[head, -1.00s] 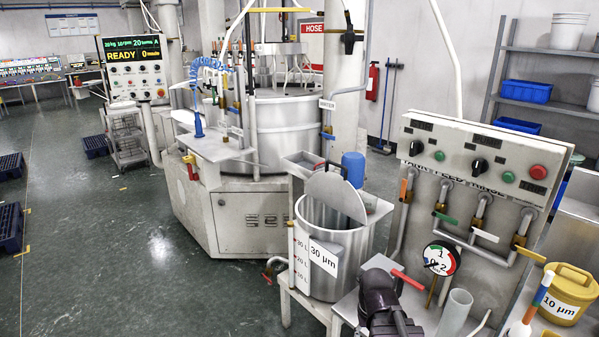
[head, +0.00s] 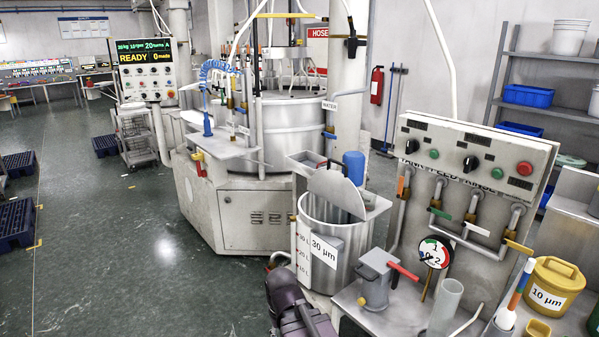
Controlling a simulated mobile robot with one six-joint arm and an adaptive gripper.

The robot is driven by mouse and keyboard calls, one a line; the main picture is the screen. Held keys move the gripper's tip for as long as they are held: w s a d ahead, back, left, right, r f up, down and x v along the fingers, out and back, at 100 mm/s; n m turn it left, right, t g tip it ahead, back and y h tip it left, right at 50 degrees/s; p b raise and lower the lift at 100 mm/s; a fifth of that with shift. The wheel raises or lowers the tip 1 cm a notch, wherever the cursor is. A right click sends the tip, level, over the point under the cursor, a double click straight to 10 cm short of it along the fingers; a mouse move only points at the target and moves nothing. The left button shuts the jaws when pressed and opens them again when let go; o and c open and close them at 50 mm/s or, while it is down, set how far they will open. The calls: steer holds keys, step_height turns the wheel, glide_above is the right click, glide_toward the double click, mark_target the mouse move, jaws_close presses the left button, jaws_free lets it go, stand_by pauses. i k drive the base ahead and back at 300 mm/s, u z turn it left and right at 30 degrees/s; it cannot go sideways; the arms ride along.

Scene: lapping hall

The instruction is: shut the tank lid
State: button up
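The tank (head: 350,262) is a grey metal cylinder with a "30 µm" label and a litre scale, in the lower middle of the head view. Its lid (head: 337,189) is a grey half-disc standing steeply up over the mouth. The front of the mouth is uncovered, and the dark inside shows. A flat plate with a blue cylinder (head: 354,168) sits at the back of the tank. The dark end of my arm, with my gripper (head: 308,322), is low at the bottom edge, in front of the tank and left of its middle. The fingertips are not clear, and nothing held shows.
A grey block with a red lever (head: 403,271), a gauge (head: 434,252) and an open tube (head: 445,300) stand right of the tank. A valve panel (head: 470,165) rises behind them. A yellow "10 µm" bucket (head: 553,287) is at far right.

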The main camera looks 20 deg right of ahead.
mark_target(334, 186)
steer(key=u, duration=0.15)
steer(key=k, duration=0.95)
steer(key=z, duration=0.5)
steer(key=k, duration=0.45)
steer(key=z, duration=0.6)
steer(key=i, duration=1.4)
steer(key=u, duration=0.5)
